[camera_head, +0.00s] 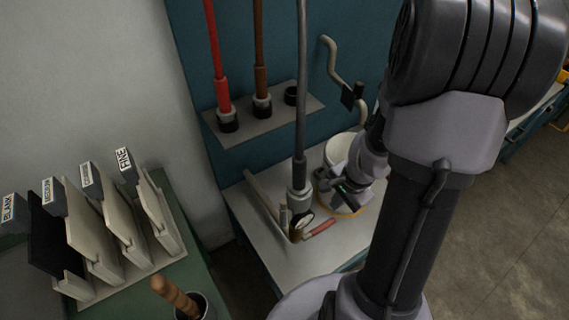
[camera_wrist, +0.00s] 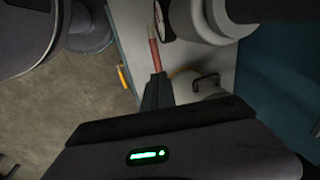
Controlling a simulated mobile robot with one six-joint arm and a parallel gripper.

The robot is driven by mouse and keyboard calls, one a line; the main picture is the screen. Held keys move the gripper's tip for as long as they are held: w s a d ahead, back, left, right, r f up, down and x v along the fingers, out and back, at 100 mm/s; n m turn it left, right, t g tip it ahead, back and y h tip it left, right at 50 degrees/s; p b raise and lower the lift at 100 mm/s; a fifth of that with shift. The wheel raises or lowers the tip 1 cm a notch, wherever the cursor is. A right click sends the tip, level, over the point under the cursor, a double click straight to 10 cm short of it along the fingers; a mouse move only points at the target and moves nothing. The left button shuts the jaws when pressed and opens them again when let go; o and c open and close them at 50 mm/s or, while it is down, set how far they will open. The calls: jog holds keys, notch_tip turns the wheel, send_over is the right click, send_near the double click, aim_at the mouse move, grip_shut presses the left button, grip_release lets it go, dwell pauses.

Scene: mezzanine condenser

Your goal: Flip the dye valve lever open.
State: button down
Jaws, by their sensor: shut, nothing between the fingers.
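The dye valve lever appears to be the red handle (camera_head: 320,228) low on the white bench, beside a round gauge (camera_head: 304,219) at the foot of a grey vertical pipe. In the wrist view the red lever (camera_wrist: 155,55) runs down from near the gauge (camera_wrist: 164,22) toward my fingertips. My gripper (camera_head: 338,188) is shut and empty, above and right of the lever in the head view. In the wrist view its dark fingertips (camera_wrist: 158,80) are close to the lever's end. I cannot tell whether they touch.
A white pot (camera_head: 340,149) stands right behind my gripper. A grey pipe (camera_head: 301,90) rises over the gauge. A shelf (camera_head: 265,122) holds red and brown pipes' ends. Labelled panels (camera_head: 95,230) stand at the left. The bench front (camera_head: 285,265) is fairly clear.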

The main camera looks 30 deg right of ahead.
aim_at(325, 224)
jog(key=shift+s+d+f, duration=0.3)
jog(key=shift+d+f, duration=0.2)
jog(key=shift+d, duration=0.05)
jog(key=b+x, duration=0.9)
jog(key=x, duration=0.5)
jog(key=shift+s+b, duration=0.1)
jog(key=shift+b, duration=0.3)
